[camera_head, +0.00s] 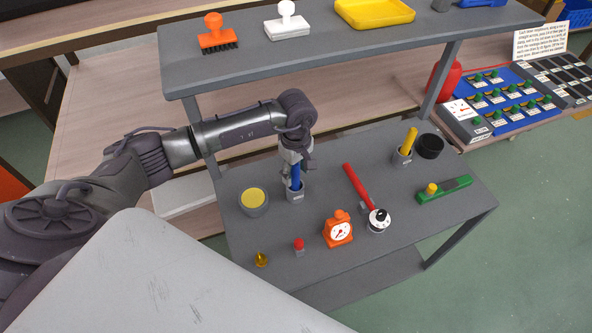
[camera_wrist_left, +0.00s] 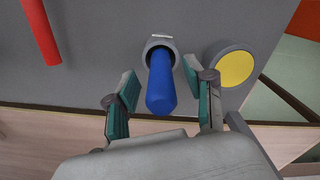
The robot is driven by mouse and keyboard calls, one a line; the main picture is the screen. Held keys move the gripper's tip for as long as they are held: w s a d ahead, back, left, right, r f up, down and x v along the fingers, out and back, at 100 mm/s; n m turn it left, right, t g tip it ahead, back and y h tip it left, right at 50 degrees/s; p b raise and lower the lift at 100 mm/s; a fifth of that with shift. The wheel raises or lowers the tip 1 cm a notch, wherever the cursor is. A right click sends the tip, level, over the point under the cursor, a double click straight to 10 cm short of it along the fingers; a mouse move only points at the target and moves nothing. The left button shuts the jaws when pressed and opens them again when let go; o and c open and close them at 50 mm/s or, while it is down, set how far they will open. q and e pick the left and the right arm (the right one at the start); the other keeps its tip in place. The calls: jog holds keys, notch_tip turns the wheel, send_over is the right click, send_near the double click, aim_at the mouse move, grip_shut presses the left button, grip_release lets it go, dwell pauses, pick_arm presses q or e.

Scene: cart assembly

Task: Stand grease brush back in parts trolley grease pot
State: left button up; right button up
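A blue-handled tool (camera_head: 295,176), perhaps the grease brush, stands upright in a small grey labelled pot (camera_head: 296,194) on the trolley's lower shelf. Its lower end is hidden in the pot. In the left wrist view, the blue handle (camera_wrist_left: 161,88) points toward the camera from the grey pot (camera_wrist_left: 149,44). My left gripper (camera_head: 293,166) is above the pot. Its fingers (camera_wrist_left: 162,98) are open on either side of the handle, with gaps showing. A yellow-handled tool (camera_head: 410,140) stands in another grey pot (camera_head: 402,157). My right gripper is not in view.
A round yellow-topped tin (camera_head: 254,202) stands close left of the blue tool's pot. A red-handled dial tool (camera_head: 357,185), orange gauge (camera_head: 338,232), green tool (camera_head: 445,190) and black cup (camera_head: 430,146) share the shelf. An upper shelf (camera_head: 340,48) overhangs behind.

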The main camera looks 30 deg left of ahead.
pick_arm(q)
jog(key=shift+r, duration=0.1)
notch_tip(320, 180, up, 7)
jog(key=shift+r, duration=0.15)
dwell(0.3)
dwell(0.9)
